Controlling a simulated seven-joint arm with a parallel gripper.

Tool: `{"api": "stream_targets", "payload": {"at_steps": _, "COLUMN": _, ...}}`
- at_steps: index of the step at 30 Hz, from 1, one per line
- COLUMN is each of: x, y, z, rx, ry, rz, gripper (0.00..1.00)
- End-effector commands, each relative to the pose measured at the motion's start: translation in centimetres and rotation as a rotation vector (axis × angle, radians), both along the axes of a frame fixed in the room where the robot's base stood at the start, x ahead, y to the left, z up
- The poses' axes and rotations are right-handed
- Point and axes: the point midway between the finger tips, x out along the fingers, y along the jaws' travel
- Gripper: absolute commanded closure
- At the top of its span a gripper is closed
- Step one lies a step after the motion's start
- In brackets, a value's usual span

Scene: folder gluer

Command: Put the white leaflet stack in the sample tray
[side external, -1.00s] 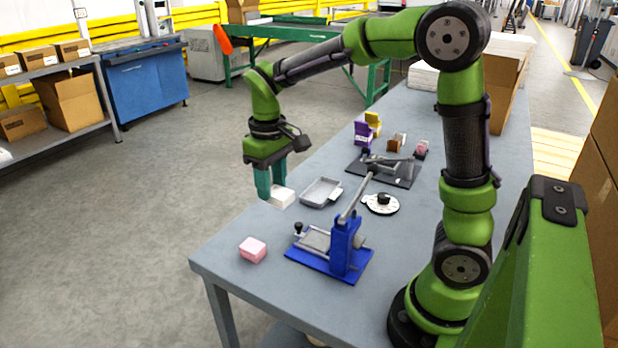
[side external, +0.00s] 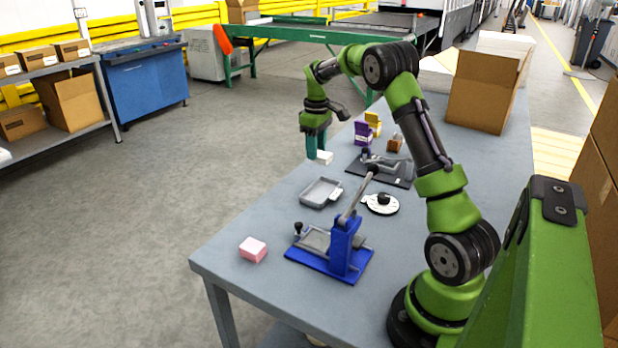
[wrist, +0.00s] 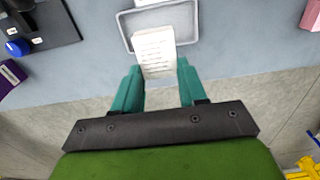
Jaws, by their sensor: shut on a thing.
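My gripper (side external: 318,150) is shut on the white leaflet stack (side external: 324,158), near the table's far left edge. In the wrist view the stack (wrist: 155,50) is held between the teal fingers (wrist: 159,66), with lines of print on its top. The grey sample tray (side external: 321,193) lies on the table, empty, below the gripper in the side picture. In the wrist view the tray (wrist: 126,32) shows just beyond the stack, which overlaps its near rim. The height of the stack above the table is hard to tell.
A black press (side external: 385,170) stands behind the tray, with purple (side external: 363,134) and yellow (side external: 373,120) holders beyond. A white round dial (side external: 381,203) is right of the tray. A blue press (side external: 345,245) and a pink stack (side external: 253,250) are in front.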

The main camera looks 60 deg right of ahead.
Motion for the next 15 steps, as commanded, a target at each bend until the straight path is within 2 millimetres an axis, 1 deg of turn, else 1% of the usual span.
{"api": "stream_targets", "payload": {"at_steps": 1, "x": -0.1, "y": 0.1, "z": -1.1, "rx": 0.004, "ry": 0.004, "rz": 0.004, "gripper": 0.92}}
{"api": "stream_targets", "payload": {"at_steps": 3, "x": -0.1, "y": 0.1, "z": -2.5, "rx": 0.003, "ry": 0.004, "rz": 0.004, "gripper": 0.92}}
{"api": "stream_targets", "payload": {"at_steps": 6, "x": -0.1, "y": 0.1, "z": -4.1, "rx": 0.003, "ry": 0.003, "rz": 0.004, "gripper": 0.92}}
{"api": "stream_targets", "payload": {"at_steps": 11, "x": 0.0, "y": 0.1, "z": -5.6, "rx": 0.002, "ry": 0.001, "rz": 0.003, "gripper": 0.92}}
{"api": "stream_targets", "payload": {"at_steps": 15, "x": -0.1, "y": 0.1, "z": -7.7, "rx": 0.003, "ry": 0.003, "rz": 0.003, "gripper": 0.92}}
